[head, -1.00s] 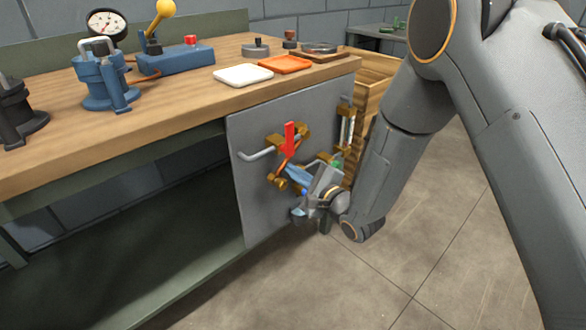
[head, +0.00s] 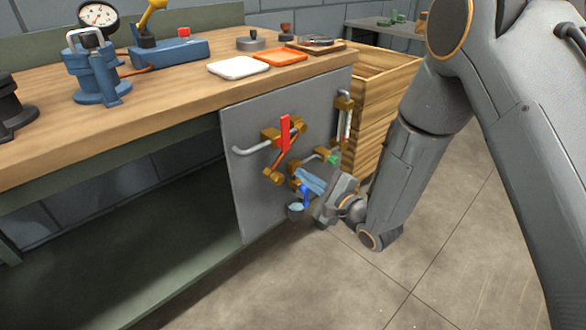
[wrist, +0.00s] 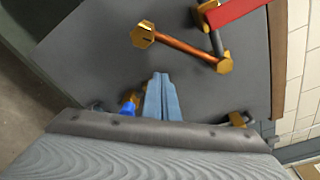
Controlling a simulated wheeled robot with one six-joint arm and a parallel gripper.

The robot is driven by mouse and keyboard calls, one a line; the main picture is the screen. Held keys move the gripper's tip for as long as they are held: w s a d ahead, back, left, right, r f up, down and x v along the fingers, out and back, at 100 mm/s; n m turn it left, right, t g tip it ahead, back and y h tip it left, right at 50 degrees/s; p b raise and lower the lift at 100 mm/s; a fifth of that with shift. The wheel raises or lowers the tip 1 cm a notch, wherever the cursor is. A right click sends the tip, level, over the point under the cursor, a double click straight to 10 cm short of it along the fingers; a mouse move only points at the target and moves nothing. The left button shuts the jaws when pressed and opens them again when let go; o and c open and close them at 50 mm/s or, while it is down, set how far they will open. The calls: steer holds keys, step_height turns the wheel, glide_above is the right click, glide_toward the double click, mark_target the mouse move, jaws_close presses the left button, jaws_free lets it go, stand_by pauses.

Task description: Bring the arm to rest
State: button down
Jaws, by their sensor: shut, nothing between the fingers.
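My gripper (head: 311,180) is low in front of the grey panel (head: 262,201) on the bench's front. Its bluish fingers are together with nothing between them, as the wrist view shows (wrist: 162,92). They point at the panel, below the copper pipe with brass ends (wrist: 184,46); I cannot tell whether they touch anything. A red lever (head: 284,133) stands roughly upright on a brass valve. My arm comes down from the upper right. Parts of the lower fittings are hidden behind my gripper.
A blue handle (head: 304,196) and a small bluish cup-like part (head: 295,210) are close to my gripper. A sight glass (head: 344,120) is on the panel's right. A wooden crate (head: 372,95) stands right of the bench. The floor (head: 440,215) to the right is clear.

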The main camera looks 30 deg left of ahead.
steer(key=shift+v, duration=2.4)
steer(key=w+d+r+n+h, duration=0.2)
steer(key=d+r+n+h, duration=0.15)
steer(key=d, duration=0.45)
steer(key=w+d+r+n+t+h, duration=0.1)
steer(key=w+d+r+n+h, duration=0.1)
steer(key=d+h, duration=0.4)
steer(key=w+d+r+n+h, duration=0.1)
steer(key=d+r+n+h, duration=0.15)
steer(key=d, duration=0.65)
steer(key=s+d+r+n+g+h, duration=0.1)
steer(key=s+d+r+n+g, duration=0.15)
steer(key=s+d, duration=0.4)
steer(key=s+d+r+n+g+h+p, duration=0.1)
steer(key=s+d+r+n+g, duration=0.15)
steer(key=s, duration=0.65)
steer(key=s+d+r+n+g+h, duration=0.1)
steer(key=s+d+r+n+g, duration=0.15)
steer(key=s+d, duration=0.45)
steer(key=d+r+m+p, duration=0.2)
steer(key=d+r+p, duration=0.2)
steer(key=p, duration=0.6)
steer(key=s+d+r+m+h+p, duration=0.1)
steer(key=d+r+m+p, duration=0.1)
steer(key=d+r+p, duration=0.2)
step_height(320, 180, up, 4)
steer(key=p, duration=0.6)
steer(key=shift+d+f+t, duration=0.15)
steer(key=shift+d+t, duration=0.05)
steer(key=shift+t, duration=0.15)
